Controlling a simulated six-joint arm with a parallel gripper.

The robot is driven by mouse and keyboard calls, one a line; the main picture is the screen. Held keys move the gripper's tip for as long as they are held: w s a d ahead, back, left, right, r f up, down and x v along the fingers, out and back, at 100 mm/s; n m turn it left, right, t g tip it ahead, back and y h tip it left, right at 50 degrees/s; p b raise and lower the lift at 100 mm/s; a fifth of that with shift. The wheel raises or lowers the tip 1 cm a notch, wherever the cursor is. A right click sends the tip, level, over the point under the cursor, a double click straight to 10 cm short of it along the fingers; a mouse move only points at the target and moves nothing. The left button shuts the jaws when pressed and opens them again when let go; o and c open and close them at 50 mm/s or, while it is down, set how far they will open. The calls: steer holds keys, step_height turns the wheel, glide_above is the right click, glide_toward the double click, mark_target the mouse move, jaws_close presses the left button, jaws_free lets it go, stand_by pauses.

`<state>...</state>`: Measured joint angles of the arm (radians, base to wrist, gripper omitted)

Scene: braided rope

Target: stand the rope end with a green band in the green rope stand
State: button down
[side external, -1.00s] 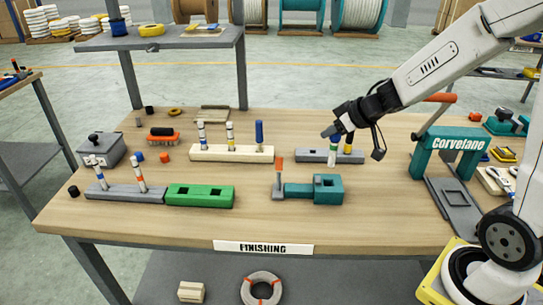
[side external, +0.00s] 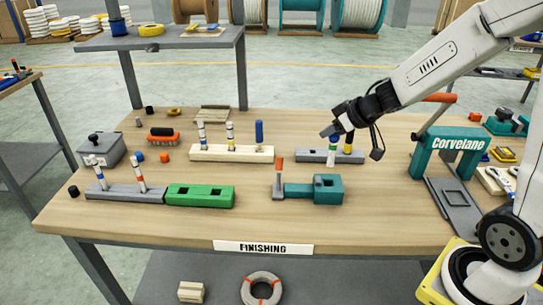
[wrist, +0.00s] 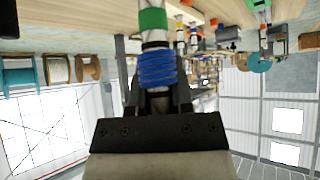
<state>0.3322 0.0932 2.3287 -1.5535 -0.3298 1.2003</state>
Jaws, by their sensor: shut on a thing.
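My gripper (side external: 336,127) is shut on a short white rope end with a green band (side external: 333,139). The green rope stand (side external: 222,199) lies at the front left of the bench, with two square holes, both empty.
A pale wooden stand (side external: 262,155) and a grey stand at left (side external: 118,194) hold more. A teal block (side external: 328,195) and an orange-topped post (side external: 279,180) stand front centre. A teal press (side external: 455,150) is right.

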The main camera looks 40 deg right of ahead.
steer(key=w+a, duration=0.9)
steer(key=a, duration=0.3)
steer(key=w+a+f, duration=0.1)
steer(key=w+a, duration=0.8)
steer(key=a, duration=0.3)
steer(key=shift+w+f, duration=0.1)
steer(key=shift+f, duration=0.2)
steer(key=shift+f, duration=2.25)
steer(key=shift+f, duration=1.3)
stand_by(1.8)
